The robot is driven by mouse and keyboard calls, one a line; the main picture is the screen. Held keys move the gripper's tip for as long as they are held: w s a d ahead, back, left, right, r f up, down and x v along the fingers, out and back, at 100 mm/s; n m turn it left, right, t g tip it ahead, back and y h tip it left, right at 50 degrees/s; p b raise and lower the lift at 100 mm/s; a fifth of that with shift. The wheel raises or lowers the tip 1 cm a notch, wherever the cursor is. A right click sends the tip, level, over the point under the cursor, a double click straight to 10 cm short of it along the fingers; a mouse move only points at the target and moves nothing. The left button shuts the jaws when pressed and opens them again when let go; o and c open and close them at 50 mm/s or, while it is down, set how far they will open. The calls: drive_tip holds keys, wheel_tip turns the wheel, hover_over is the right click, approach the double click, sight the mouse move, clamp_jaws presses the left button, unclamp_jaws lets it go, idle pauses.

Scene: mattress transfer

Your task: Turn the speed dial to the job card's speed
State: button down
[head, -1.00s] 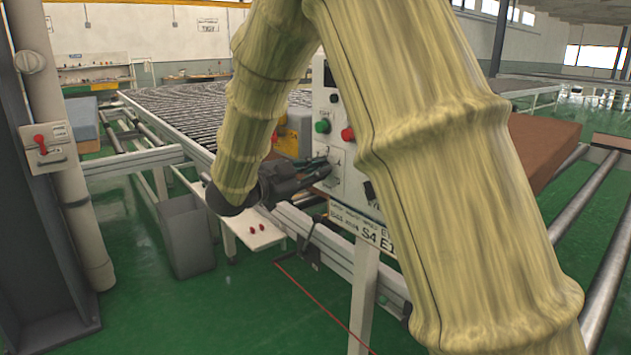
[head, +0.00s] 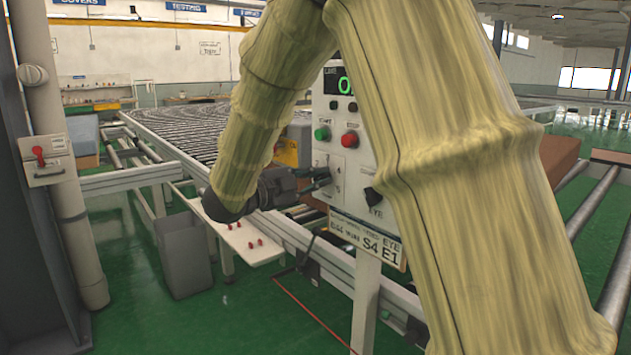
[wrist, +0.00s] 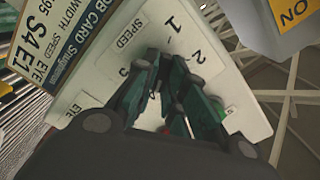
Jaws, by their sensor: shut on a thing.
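The white control panel (head: 328,112) stands upright in the head view, with its face partly behind my arm. My gripper (head: 326,181) is at the panel's lower left, its fingers against the speed dial area. In the wrist view my gripper (wrist: 166,68) is shut on the speed dial, which is mostly hidden between the fingers. The numbers 1 and 2 and the word SPEED show around it; the dial's pointer cannot be made out. The job card (head: 366,238) below the panel reads S4 E1, and also shows in the wrist view (wrist: 62,38).
The panel carries a green button (head: 322,133), a red button (head: 349,140), a partly covered display (head: 332,82) and a black EYE knob (head: 372,196). A white shelf (head: 243,240) with small red pieces is below my gripper. A grey bin (head: 185,255) stands at left.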

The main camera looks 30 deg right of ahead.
drive_tip(key=c, duration=1.5)
unclamp_jaws()
drive_tip(key=shift+a, duration=0.15)
drive_tip(key=a, duration=0.7)
drive_tip(key=s+a, duration=0.1)
drive_tip(key=a, duration=0.3)
drive_tip(key=shift+a, duration=0.3)
